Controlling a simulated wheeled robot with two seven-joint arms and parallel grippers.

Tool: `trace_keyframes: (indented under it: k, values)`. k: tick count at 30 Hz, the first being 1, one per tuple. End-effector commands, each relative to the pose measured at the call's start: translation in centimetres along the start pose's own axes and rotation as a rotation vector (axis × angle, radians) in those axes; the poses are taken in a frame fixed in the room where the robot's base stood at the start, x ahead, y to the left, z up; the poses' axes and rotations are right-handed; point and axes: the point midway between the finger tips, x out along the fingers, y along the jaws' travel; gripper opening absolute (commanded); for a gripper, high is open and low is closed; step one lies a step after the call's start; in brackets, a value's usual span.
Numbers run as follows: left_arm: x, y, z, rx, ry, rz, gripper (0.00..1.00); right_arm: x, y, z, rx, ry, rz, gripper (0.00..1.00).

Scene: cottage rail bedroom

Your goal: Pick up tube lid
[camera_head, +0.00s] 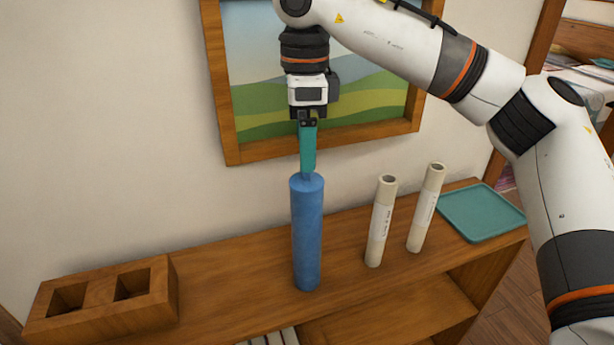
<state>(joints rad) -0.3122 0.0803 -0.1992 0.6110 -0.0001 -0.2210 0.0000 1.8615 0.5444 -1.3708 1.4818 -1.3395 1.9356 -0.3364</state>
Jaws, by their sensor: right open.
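My right gripper (307,172) points straight down with teal fingers, directly above the top of a tall blue cylinder (307,235). The fingers show nearly edge-on, one hiding the other, and their tips are at or just above the cylinder's top; I cannot tell whether they touch it. The blue cylinder stands upright on the wooden shelf. No separate tube lid can be made out; I cannot tell whether the cylinder or its top is the lid. Two cream tubes, one nearer (380,222) and one farther right (426,208), stand with dark open tops. My left gripper is not in view.
The wooden shelf unit (225,285) stands against the wall. A wooden block with two square holes (155,308) is at its left end, a teal tray (482,213) at its right end. A framed picture (235,152) hangs close behind my right gripper.

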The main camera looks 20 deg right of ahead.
Motion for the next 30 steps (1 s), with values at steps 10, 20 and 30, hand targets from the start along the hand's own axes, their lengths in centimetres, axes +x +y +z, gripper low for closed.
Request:
trace_keyframes:
  k: [10, 20, 30]
  values:
    - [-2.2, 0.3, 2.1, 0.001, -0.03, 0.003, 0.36, 3.8, -0.2, 0.5, -0.001, -0.002, -0.003, 0.79]
    - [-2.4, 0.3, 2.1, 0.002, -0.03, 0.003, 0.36, 5.7, -0.1, 0.4, -0.001, 0.0, 0.0, 0.79]
    - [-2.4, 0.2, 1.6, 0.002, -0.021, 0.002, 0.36, 5.6, -0.1, 0.4, -0.001, 0.001, 0.0, 0.35]
